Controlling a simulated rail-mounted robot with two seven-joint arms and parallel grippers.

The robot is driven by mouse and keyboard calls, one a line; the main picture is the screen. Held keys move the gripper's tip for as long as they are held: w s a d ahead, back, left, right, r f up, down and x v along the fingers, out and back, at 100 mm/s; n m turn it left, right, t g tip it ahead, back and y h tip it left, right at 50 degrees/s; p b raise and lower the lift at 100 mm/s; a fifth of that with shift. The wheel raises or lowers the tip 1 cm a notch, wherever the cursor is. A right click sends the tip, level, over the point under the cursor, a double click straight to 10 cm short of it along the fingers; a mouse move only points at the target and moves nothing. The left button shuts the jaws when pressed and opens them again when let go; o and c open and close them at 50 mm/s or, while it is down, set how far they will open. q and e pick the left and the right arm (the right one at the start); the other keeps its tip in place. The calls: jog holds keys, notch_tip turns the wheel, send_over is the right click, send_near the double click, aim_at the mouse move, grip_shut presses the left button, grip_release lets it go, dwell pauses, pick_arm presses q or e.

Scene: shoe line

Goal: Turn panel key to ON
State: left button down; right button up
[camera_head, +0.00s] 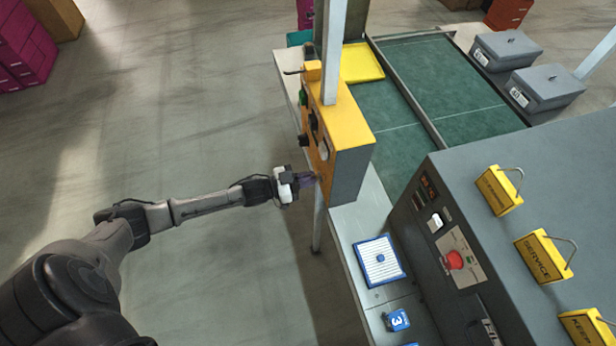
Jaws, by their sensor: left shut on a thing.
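A yellow and grey control panel box (340,125) is fixed to a metal post in the middle of the head view. Its front faces left and is seen at a steep angle, with several knobs and buttons on it. My left gripper (308,180) is at the lower part of this front. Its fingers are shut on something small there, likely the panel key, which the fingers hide. I cannot read the key's position or any ON mark. My right gripper is not in view.
A grey machine (520,200) with a red stop button (454,260) and yellow padlock-shaped tags (543,257) stands at the right. A green conveyor (440,85) with grey lidded boxes (505,48) lies behind.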

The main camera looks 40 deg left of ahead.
pick_arm(q)
jog(key=shift+d+m, duration=0.1)
jog(key=shift+m, duration=3.3)
jog(key=c, duration=1.3)
grip_release()
jog(key=shift+s, duration=0.1)
jog(key=b+v, duration=0.1)
jog(key=v, duration=1.2)
jog(key=shift+s+b, duration=0.3)
